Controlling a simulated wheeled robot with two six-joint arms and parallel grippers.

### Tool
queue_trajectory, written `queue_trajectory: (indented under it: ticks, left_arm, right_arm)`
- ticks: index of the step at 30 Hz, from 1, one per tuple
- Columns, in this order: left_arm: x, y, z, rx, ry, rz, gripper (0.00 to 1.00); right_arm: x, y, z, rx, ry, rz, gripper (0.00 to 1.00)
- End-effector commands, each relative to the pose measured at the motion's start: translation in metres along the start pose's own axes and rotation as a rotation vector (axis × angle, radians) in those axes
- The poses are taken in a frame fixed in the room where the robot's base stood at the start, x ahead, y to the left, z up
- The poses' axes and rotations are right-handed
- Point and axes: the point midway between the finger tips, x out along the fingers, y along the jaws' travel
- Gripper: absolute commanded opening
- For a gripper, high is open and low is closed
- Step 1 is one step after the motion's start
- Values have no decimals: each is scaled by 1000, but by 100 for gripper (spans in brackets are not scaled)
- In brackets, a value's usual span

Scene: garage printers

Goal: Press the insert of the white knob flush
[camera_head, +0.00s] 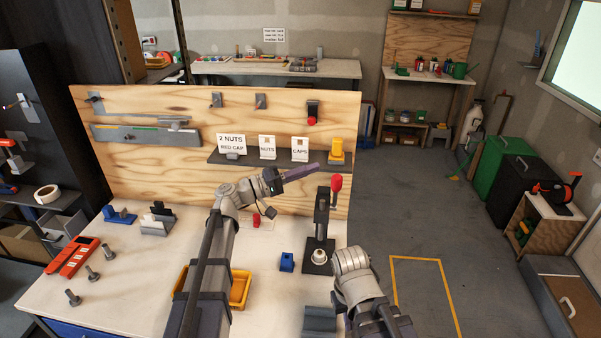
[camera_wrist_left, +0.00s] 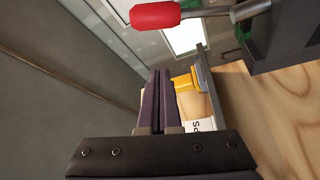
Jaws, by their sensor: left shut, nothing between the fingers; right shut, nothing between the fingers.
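The white knob (camera_head: 319,256) sits on the base of the black press (camera_head: 321,225), under its ram. I cannot tell how far its insert stands out.
A yellow bin (camera_head: 240,290) is partly behind my left arm. A plywood board (camera_head: 140,110) with a grey shelf (camera_head: 225,158) rises behind. A grey block (camera_head: 319,320) lies near the front edge.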

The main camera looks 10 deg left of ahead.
Motion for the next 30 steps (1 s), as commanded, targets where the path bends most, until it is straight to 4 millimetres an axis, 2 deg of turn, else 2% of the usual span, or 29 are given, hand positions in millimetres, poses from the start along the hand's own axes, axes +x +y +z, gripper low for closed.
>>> queue_trajectory:
  ticks: [1, 7, 9, 15, 30]
  left_arm:
    - [13, 2, -1, -1, -3, 1, 0]
    - [52, 1, -1, -1, -2, 0, 0]
    - [44, -2, 15, -1, 0, -1, 0]
    - [37, -1, 34, -1, 0, -1, 0]
    - [35, 0, 38, 0, 0, 0, 0]
  right_arm:
    - [-4, 0, 0, 0, 0, 0, 0]
    - [-10, 1, 1, 0, 0, 0, 0]
    - [-1, 0, 0, 0, 0, 0, 0]
    - [5, 0, 0, 0, 0, 0, 0]
    - [6, -1, 0, 0, 0, 0, 0]
